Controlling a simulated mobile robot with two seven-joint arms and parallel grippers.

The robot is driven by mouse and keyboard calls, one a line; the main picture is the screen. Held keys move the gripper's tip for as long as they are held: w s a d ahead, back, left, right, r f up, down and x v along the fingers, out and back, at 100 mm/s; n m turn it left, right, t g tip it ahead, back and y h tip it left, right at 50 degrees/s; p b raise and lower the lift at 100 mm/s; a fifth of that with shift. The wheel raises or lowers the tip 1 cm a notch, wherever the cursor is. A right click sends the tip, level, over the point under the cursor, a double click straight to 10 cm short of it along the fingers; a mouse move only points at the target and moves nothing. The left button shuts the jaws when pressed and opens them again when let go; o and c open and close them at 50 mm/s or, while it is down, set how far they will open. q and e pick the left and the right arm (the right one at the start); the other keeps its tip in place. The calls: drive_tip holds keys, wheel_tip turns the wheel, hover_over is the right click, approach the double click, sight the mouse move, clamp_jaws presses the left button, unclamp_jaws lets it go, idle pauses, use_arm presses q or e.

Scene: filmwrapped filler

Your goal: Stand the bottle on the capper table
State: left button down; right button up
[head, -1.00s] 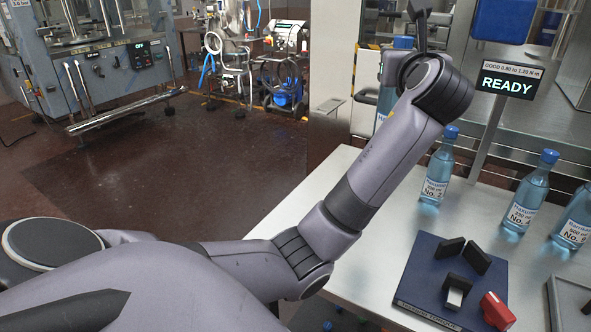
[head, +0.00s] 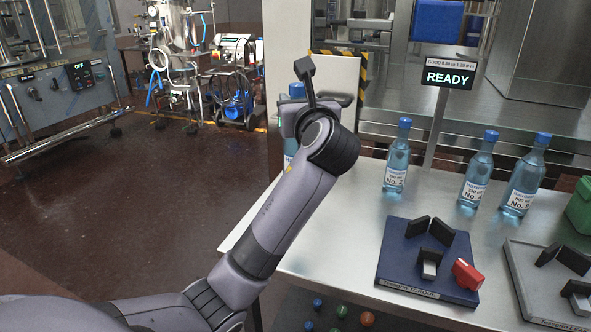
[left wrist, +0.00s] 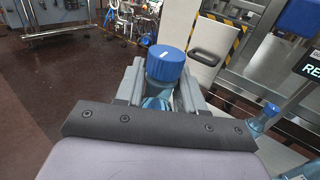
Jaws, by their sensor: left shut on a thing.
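My left gripper (head: 291,122) is in the head view at the left back corner of the steel table (head: 330,215), partly hidden by my own wrist. It is shut on a blue-capped bottle (head: 289,146), which looks roughly upright. In the left wrist view the bottle's blue cap (left wrist: 167,66) stands between the two grey fingers of the gripper (left wrist: 160,92). The bottle's base and most of its label are hidden, so I cannot tell whether it touches anything. My right gripper is in neither view.
A blue fixture plate (head: 395,262) and a grey one (head: 522,275) lie in front.

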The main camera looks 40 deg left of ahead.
use_arm(q)
wheel_tip(320, 180, down, 12)
drive_tip(key=shift+r+b, duration=0.15)
drive_tip(key=shift+b, duration=0.6)
drive_tip(key=shift+f, duration=0.35)
drive_tip(key=c, duration=0.7)
unclamp_jaws()
drive_tip(key=shift+f, duration=0.1)
drive_tip(key=shift+s+d, duration=0.1)
drive_tip(key=shift+s, duration=0.05)
drive_tip(key=v, duration=1.1)
drive_tip(key=shift+s+d, duration=0.25)
drive_tip(key=shift+d, duration=0.05)
